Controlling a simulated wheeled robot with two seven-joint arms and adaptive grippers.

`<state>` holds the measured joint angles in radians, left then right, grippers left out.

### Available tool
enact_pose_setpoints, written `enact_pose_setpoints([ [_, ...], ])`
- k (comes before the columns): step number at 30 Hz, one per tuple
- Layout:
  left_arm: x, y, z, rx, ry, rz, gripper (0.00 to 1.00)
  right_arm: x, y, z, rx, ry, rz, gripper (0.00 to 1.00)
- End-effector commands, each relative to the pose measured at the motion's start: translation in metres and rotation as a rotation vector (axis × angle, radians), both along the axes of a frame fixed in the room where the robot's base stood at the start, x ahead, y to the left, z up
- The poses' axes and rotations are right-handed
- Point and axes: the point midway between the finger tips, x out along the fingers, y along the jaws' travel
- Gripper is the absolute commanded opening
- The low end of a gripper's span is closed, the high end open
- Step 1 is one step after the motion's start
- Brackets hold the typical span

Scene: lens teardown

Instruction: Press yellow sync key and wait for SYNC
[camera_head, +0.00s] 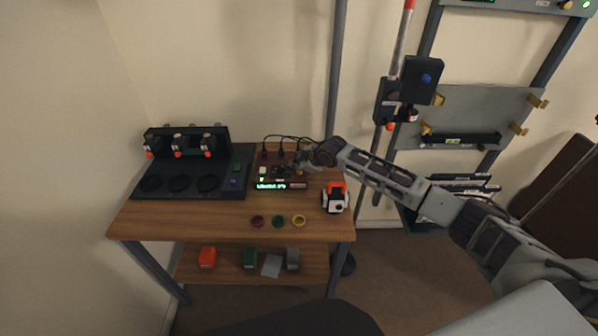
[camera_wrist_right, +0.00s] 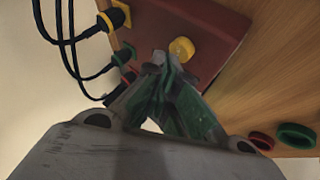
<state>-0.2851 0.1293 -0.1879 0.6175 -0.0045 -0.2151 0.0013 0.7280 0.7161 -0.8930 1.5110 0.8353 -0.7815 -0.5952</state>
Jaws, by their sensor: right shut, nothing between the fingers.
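The dark red console (camera_head: 262,180) stands on the wooden table, with a green lit display (camera_head: 271,186) on its front; I cannot read its text surely. The round yellow key (camera_wrist_right: 181,49) sits on the red console top (camera_wrist_right: 215,25) in the right wrist view. My right gripper (camera_head: 303,158) is over the console's right part, and it also shows in the wrist view (camera_wrist_right: 162,65). Its fingers are shut and empty, with the tips right beside the yellow key; I cannot tell whether they touch it. My left gripper is not in view.
Black cables (camera_wrist_right: 70,45) with coloured collars plug into the console's back. A black stand (camera_head: 187,142) is to the left, an orange-white instrument (camera_head: 336,197) to the right. Red, green and yellow rings (camera_head: 299,221) lie in front. A rack (camera_head: 480,110) stands at right.

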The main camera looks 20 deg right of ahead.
Motion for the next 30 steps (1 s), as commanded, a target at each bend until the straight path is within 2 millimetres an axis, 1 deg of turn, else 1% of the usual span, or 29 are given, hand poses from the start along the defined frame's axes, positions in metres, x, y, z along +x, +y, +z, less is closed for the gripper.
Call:
enact_pose_setpoints([
  [6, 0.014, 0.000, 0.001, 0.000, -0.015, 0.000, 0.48, 0.000, 0.000, -0.001, 0.000, 0.000, 0.000, 0.00],
  [10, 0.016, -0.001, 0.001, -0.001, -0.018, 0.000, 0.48, 0.000, 0.000, -0.002, 0.000, 0.000, 0.000, 0.00],
  [16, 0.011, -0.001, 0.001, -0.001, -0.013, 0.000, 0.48, 0.000, 0.000, -0.004, 0.000, 0.000, 0.000, 0.00],
  [25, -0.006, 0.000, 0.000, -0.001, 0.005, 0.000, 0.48, 0.000, 0.000, -0.006, 0.000, 0.000, 0.000, 0.00],
  [30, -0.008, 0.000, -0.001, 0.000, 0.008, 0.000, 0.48, 0.000, 0.000, -0.007, 0.000, 0.001, 0.001, 0.00],
])
